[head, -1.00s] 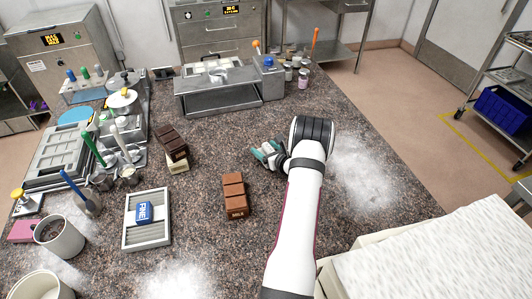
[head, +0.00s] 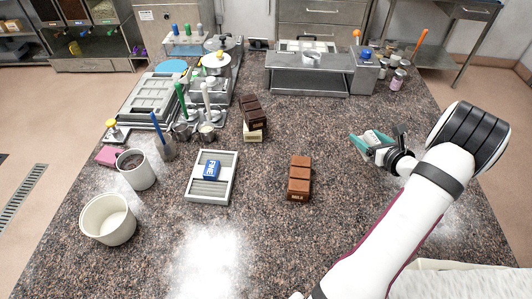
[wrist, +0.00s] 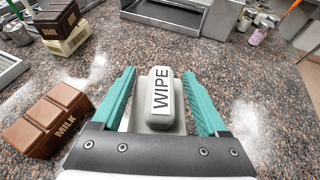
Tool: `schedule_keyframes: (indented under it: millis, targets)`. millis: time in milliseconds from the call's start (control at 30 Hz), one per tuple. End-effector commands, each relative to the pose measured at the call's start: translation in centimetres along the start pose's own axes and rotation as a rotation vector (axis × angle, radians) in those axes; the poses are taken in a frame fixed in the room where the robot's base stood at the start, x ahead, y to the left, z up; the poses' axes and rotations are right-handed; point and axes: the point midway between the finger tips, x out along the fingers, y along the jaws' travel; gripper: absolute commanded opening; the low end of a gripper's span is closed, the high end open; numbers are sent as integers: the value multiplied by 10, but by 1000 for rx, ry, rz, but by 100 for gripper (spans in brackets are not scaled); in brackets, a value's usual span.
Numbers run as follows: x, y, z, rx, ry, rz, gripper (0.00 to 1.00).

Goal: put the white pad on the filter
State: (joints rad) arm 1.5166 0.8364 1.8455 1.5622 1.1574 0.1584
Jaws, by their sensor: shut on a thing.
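A white pad marked WIPE (wrist: 160,98) is between the teal fingers of my gripper (wrist: 158,84) in the wrist view, and my gripper is shut on it. In the head view my gripper (head: 370,142) is over the right part of the counter; the pad shows only as a small pale patch between the fingers. The filter looks to be the grey slatted panel (head: 224,168) lying left of centre in the head view, well to the left of my gripper. A blue pad marked FINE (head: 211,170) lies on its slats.
A milk chocolate bar (head: 299,178) lies between the panel and my gripper. A dark bar (head: 254,110) rests on a pale one (head: 253,134) behind. Tubs (head: 108,220), tools and moulds crowd the left.

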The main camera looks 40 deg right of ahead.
Motion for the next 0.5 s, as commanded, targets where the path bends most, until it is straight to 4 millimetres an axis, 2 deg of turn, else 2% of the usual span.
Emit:
schedule_keyframes:
  millis: [167, 267, 300, 400, 500]
  targets:
    - [28, 77, 27, -79, -4, 182, 20]
    - [40, 134, 41, -134, -6, 314, 20]
    - [44, 160, 47, -158, -6, 372, 20]
    - [46, 226, 58, -220, -6, 522, 20]
    - [40, 281, 64, -272, -4, 651, 20]
